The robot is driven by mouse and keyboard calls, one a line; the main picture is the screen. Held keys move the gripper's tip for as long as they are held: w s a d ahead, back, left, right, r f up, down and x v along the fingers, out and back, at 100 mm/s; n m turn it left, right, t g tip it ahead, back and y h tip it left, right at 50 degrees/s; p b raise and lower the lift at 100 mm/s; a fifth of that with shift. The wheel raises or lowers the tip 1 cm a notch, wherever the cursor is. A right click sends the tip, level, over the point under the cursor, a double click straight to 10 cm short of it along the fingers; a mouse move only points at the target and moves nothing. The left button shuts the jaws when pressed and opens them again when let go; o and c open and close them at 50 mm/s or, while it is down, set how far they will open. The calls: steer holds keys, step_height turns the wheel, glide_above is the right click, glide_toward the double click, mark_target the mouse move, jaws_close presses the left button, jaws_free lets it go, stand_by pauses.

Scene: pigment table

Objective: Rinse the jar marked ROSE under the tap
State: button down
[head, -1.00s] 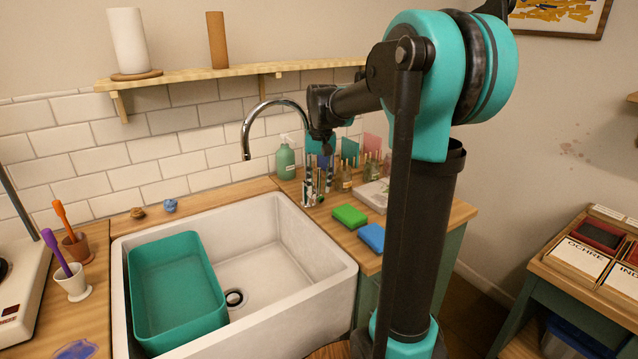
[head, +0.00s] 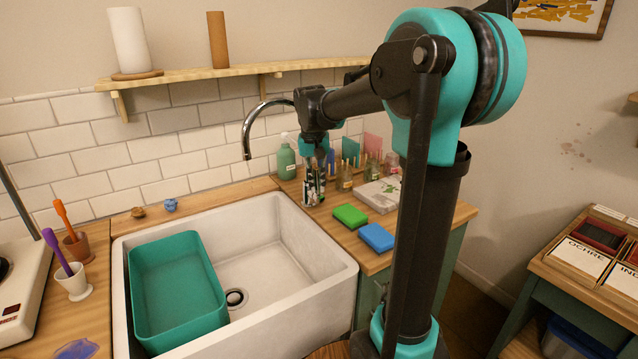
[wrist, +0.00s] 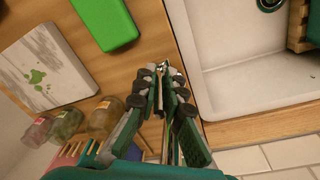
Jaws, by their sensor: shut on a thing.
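The chrome tap (head: 246,136) arches over the white sink (head: 300,300); its base is hidden behind my arm. My gripper (head: 313,190) points down at the counter just right of the sink. In the wrist view its fingers (wrist: 164,75) are closed around a thin chrome part (wrist: 173,71), seemingly the tap lever, largely hidden by the fingers. Several small glass jars stand right of my gripper: one brownish (head: 344,181), one greenish (wrist: 66,124), one pinkish (wrist: 38,132). Their labels are too small to read, so I cannot tell which is marked ROSE.
A teal tub (head: 178,290) fills the sink's left side; its right side is empty. A green sponge (head: 350,215), a blue sponge (head: 376,237) and a pale slab (head: 378,194) lie on the right counter. A green soap bottle (head: 286,160) stands behind.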

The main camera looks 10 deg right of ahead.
steer(key=c, duration=1.6)
jaws_free()
steer(key=r, duration=0.8)
steer(key=a+r, duration=0.1)
steer(key=r, duration=0.3)
steer(key=shift+s, duration=0.4)
